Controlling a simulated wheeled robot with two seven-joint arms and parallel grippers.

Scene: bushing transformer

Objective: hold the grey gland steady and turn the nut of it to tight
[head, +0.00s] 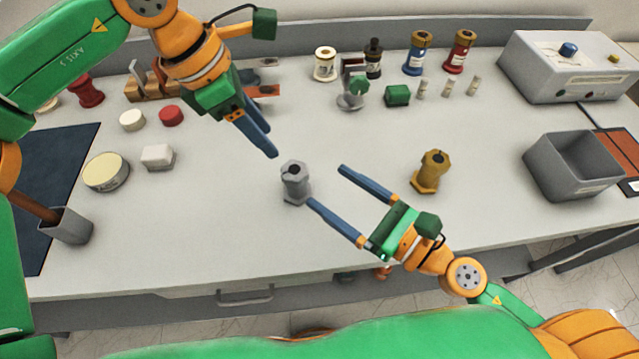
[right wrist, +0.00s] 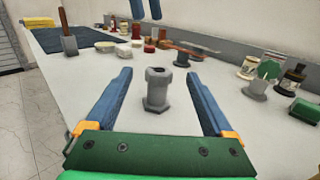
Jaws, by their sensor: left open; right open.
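The grey gland (head: 296,182) stands upright on the white table in the head view, with a hexagonal base and a rounder upper part. It also shows in the right wrist view (right wrist: 157,90), ahead and between the two fingers, touching neither. My right gripper (head: 324,188) is open, its blue fingertips just right of the gland. My left gripper (head: 271,148) is above the table, up and left of the gland. Its fingers overlap in the head view; it is open and empty. Its blue fingers also show at the top of the right wrist view (right wrist: 146,10).
A brass gland (head: 431,171) stands right of my right gripper. A grey bin (head: 574,165) and a meter box (head: 563,66) are at the right. Several bushings and small parts line the back. A round tin (head: 106,171) and white block (head: 158,157) are left. The front middle is clear.

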